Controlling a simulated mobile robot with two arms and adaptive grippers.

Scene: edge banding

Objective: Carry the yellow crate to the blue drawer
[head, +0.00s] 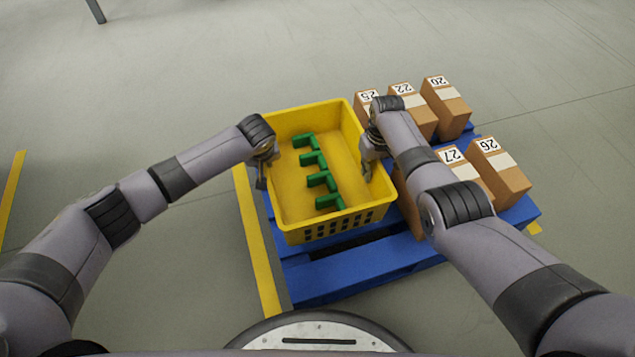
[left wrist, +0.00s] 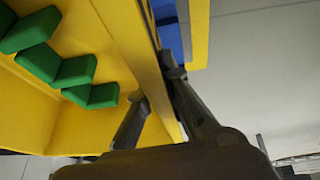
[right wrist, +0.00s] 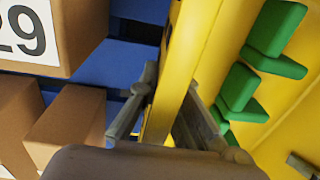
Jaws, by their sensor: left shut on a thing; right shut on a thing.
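The yellow crate (head: 350,220) is at or just above the left part of a blue pallet (head: 350,275); I cannot tell if it touches the pallet. Several green L-shaped parts (head: 318,180) lie in a row inside it. My left gripper (head: 262,175) is shut on the crate's left wall, one finger inside and one outside, as the left wrist view shows (left wrist: 160,95). My right gripper (head: 372,170) is shut on the crate's right wall, with the wall between its fingers in the right wrist view (right wrist: 168,100). No blue drawer is in view.
Several numbered cardboard boxes (head: 500,175) stand on the pallet, right of the crate and close to my right arm. A yellow floor line (head: 258,250) runs along the pallet's left side.

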